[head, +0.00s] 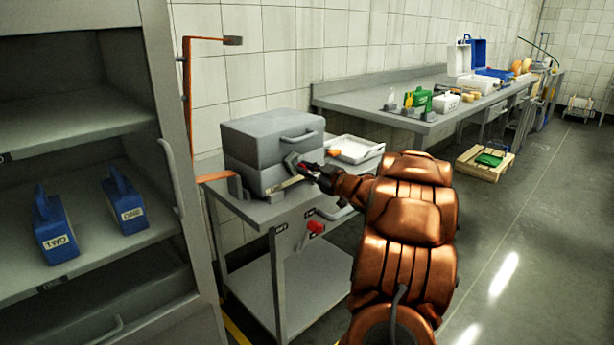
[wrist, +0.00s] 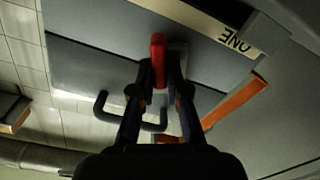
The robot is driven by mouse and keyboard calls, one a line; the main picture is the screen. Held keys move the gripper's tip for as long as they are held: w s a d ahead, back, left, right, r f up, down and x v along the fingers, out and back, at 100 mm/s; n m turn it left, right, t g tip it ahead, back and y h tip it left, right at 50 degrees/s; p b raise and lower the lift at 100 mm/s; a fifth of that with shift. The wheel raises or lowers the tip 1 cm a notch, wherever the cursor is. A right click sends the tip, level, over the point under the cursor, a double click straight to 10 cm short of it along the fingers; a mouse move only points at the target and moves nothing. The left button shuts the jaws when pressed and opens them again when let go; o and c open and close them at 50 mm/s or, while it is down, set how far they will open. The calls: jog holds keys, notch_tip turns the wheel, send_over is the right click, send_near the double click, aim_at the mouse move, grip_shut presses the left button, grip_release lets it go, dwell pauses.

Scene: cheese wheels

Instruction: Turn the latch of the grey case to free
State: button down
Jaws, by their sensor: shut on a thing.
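The grey case (head: 265,142) stands closed on a grey trolley (head: 276,216), with a handle on its front. My gripper (head: 308,171) is at the case's front, right of the pale label strip. In the wrist view the gripper (wrist: 159,78) is shut on the red latch (wrist: 158,46), which points along the fingers. A grey plate shows behind the latch. The label strip (wrist: 205,22) reads ONE upside down there. The fingers hide the latch's lower part. In the head view the latch is mostly hidden by my gripper.
A white tray (head: 356,149) sits right of the case on the trolley. A red-handled part (head: 315,227) is on the trolley's front. An open cabinet (head: 75,130) with blue boxes stands at left. A long bench (head: 400,107) runs along the wall.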

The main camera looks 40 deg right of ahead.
jog(key=n+b, duration=0.1)
jog(key=n, duration=0.1)
jog(key=n+b, duration=0.1)
jog(key=b, duration=0.1)
jog(key=shift+a+f+n, duration=0.2)
jog(key=shift+f+n, duration=0.1)
jog(key=shift+n, duration=0.1)
jog(key=n+b, duration=0.1)
jog(key=b, duration=0.1)
jog(key=n+b, duration=0.2)
jog(key=shift+a+f+n, duration=0.1)
jog(key=shift+f+n, duration=0.2)
jog(key=n+b, duration=0.5)
jog(key=shift+a, duration=0.1)
jog(key=shift+n, duration=0.4)
jog(key=c, duration=1.2)
grip_release()
jog(key=shift+o, duration=0.2)
jog(key=shift+s, duration=0.15)
jog(key=s, duration=1.1)
jog(key=shift+s, duration=0.4)
